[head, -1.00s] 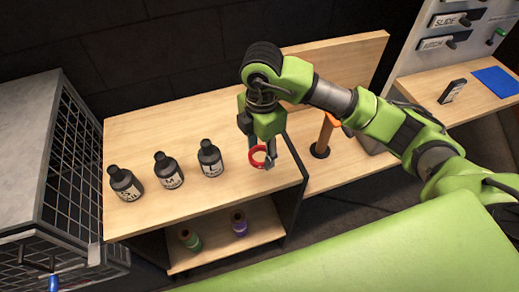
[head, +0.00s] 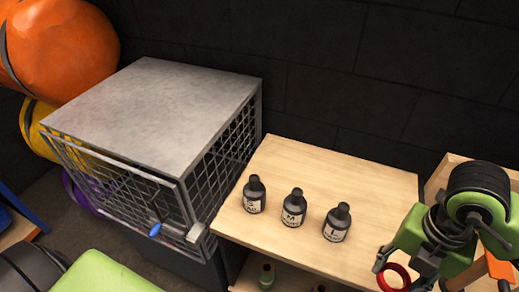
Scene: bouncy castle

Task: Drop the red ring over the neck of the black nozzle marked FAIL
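Three black nozzles stand upright in a row on the wooden bench: a left one (head: 254,197), a middle one (head: 293,210) and a right one (head: 337,224). Each has a pale label on its front, too small to read surely, so I cannot tell which says FAIL. My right gripper (head: 405,275) is at the lower right and holds the red ring (head: 394,277). The ring is to the right of and nearer than the right nozzle, apart from it. The gripper is partly cut off by the frame's bottom. My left gripper is out of view.
A metal cage (head: 150,110) with a grey top stands against the bench's left side. The wooden bench top (head: 345,175) is clear behind the nozzles. A green-bodied bottle (head: 266,277) is on the shelf below.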

